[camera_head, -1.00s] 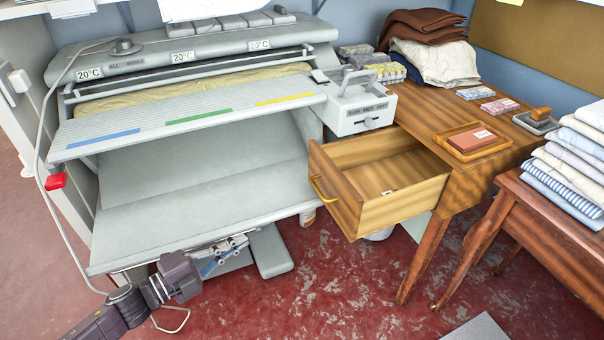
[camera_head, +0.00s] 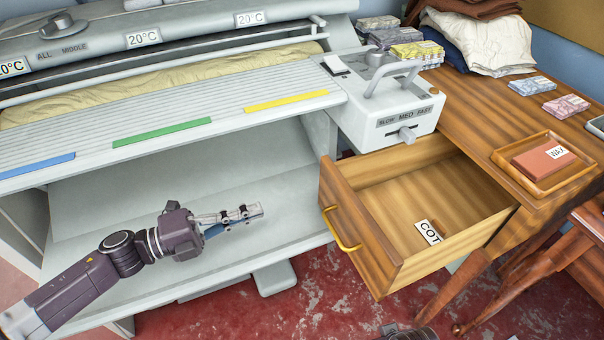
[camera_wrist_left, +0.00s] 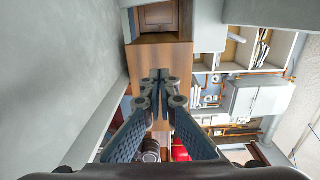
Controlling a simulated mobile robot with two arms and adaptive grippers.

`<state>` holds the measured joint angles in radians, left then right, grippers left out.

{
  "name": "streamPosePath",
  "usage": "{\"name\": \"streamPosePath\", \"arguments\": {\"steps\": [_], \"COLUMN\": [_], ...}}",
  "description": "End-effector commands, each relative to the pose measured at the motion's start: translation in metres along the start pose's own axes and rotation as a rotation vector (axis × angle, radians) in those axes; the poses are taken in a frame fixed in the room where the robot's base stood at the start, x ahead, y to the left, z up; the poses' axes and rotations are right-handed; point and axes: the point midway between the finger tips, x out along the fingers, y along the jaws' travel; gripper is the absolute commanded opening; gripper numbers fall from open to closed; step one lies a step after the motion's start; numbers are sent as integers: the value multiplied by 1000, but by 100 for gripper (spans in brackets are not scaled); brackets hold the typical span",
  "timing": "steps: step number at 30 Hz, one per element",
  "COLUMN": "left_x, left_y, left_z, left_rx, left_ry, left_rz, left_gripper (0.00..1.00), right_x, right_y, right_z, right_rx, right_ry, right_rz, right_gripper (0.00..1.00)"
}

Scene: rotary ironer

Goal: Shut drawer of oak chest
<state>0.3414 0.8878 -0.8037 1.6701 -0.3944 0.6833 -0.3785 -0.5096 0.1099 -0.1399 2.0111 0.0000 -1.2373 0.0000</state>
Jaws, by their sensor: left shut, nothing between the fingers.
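The oak chest (camera_head: 462,103) stands at the right in the head view. Its drawer (camera_head: 372,235) is pulled well out, with a brass handle (camera_head: 342,230) on its front. A white label reading "COT" (camera_head: 428,232) lies inside the otherwise bare drawer. My left gripper (camera_head: 260,211) is shut and empty, left of the drawer front and apart from it, in front of the ironer's lower panel. In the left wrist view its fingers (camera_wrist_left: 160,76) meet, with a brown wooden surface (camera_wrist_left: 160,54) beyond them. My right gripper cannot be made out.
The rotary ironer (camera_head: 200,95) fills the left, with a control box (camera_head: 395,108) beside the chest. A wooden tray (camera_head: 500,158) holding a wax block (camera_head: 540,160) sits on the chest top. A wooden table (camera_head: 588,215) stands at the right. Red floor (camera_head: 330,290) shows below.

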Motion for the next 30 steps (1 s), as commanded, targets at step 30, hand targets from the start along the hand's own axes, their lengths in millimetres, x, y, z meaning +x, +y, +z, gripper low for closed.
{"name": "streamPosePath", "arguments": {"steps": [30], "left_x": [139], "left_y": [0], "left_z": [0], "left_rx": [-1], "left_ry": [-1], "left_rz": [-1], "left_gripper": [0], "right_x": [-8], "right_y": [0], "right_z": [-1], "right_rx": [1], "right_ry": [0], "right_rz": [0], "right_gripper": [50]}}
